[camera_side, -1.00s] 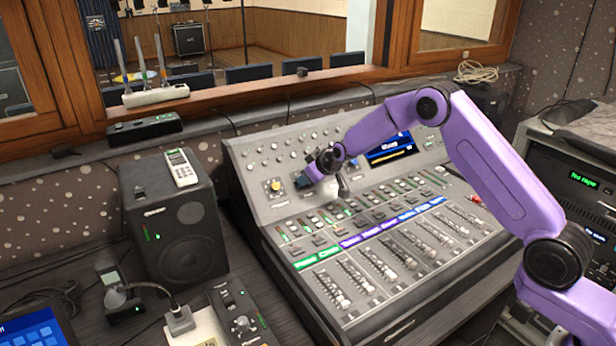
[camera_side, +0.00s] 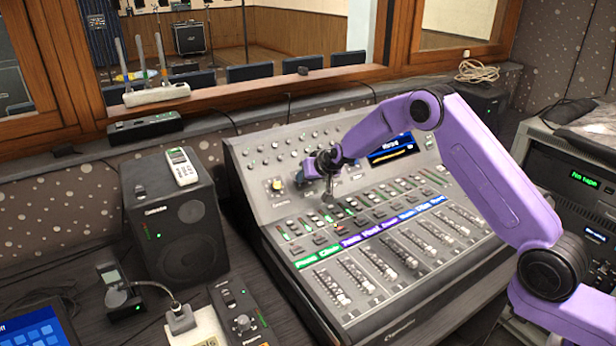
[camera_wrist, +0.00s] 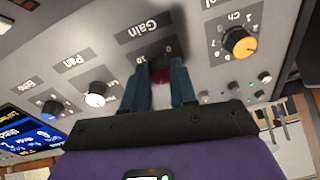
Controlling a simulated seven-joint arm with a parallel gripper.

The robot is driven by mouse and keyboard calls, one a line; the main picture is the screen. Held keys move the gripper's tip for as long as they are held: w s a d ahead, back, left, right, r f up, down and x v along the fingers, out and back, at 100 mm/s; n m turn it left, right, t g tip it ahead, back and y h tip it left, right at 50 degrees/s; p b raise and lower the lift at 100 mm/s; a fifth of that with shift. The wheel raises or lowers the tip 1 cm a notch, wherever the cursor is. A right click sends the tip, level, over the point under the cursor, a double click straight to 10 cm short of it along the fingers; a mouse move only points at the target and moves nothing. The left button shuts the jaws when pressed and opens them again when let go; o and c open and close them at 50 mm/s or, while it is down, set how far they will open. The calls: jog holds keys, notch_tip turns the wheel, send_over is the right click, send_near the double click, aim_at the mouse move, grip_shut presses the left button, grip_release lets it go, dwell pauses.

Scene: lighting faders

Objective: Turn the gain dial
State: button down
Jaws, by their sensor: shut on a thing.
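The gain dial (camera_wrist: 160,70) is a small dark red knob under the "Gain" label on the mixing console's sloped upper panel. In the wrist view my gripper (camera_wrist: 160,84) has its two blue fingers on either side of the dial, shut on it. The fingers hide most of the dial and part of its scale. In the side view my gripper (camera_side: 304,179) is against the upper panel of the console (camera_side: 255,165), and the dial is hidden there.
An orange knob (camera_wrist: 240,43) marked "Ch" sits right of the gain dial in the wrist view. A white knob (camera_wrist: 96,94) marked "Pan" and a blue knob (camera_wrist: 54,108) sit left. A display (camera_side: 391,149) is nearby. Fader rows (camera_side: 380,262) lie below.

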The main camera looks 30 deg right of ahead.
jog(key=shift+w+r, duration=0.1)
jog(key=shift+r, duration=0.05)
jog(key=c, duration=0.9)
grip_release()
jog(key=v, duration=1.7)
jog(key=shift+s, duration=0.25)
